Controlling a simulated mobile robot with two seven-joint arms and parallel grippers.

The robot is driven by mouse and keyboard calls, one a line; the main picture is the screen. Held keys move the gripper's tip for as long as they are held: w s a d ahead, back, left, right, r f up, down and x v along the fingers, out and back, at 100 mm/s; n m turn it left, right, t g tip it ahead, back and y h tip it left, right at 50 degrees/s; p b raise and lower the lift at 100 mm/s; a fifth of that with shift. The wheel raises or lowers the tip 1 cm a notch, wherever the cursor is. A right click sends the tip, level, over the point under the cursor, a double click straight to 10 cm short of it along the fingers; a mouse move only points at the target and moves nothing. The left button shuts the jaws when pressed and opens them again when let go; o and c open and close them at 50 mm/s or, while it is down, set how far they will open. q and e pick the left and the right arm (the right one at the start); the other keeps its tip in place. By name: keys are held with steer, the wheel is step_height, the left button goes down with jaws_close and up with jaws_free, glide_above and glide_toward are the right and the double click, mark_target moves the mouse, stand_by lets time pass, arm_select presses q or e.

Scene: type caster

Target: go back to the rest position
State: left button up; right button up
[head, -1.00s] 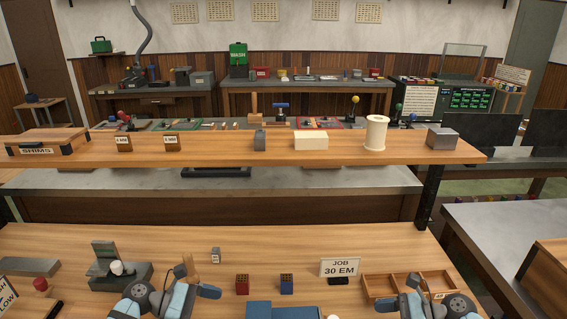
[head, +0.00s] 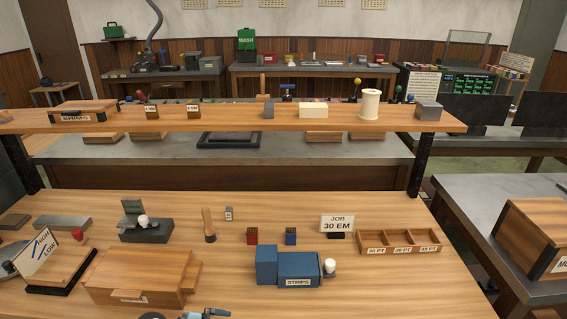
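A small blue and grey part of my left arm, at its gripper end (head: 205,313), shows at the bottom edge, left of centre. Its fingers are cut off or too small to tell open from shut. My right gripper is out of view. The wooden bench (head: 375,290) in front of me holds a blue box marked STRIPS (head: 298,268), a wooden case (head: 140,272), a grey-green fixture (head: 146,232) with a white knob, and a three-compartment tray (head: 400,242) whose compartments look empty.
A HIGH/LOW sign (head: 36,252) stands at left. A raised shelf (head: 230,123) crosses behind. Bare bench lies right of the blue box.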

arm_select(q)
steer(key=s+a+f+m+t+y, duration=0.2)
steer(key=s+m+t+y, duration=0.15)
steer(key=s+m, duration=0.5)
steer(key=s+a+f+m+t+y, duration=0.1)
steer(key=s+m+t+y, duration=0.25)
steer(key=s+m, duration=0.5)
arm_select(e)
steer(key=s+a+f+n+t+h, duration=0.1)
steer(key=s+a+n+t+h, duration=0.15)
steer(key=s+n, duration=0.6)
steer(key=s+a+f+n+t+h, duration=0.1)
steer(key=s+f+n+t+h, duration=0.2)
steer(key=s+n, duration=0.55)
arm_select(q)
step_height(320, 180, up, 13)
steer(key=s+a+p, duration=0.1)
steer(key=p, duration=1.2)
steer(key=shift+s+f+m+t+y, duration=0.2)
steer(key=shift+s+m+t+y, duration=0.1)
steer(key=shift+s+y, duration=0.1)
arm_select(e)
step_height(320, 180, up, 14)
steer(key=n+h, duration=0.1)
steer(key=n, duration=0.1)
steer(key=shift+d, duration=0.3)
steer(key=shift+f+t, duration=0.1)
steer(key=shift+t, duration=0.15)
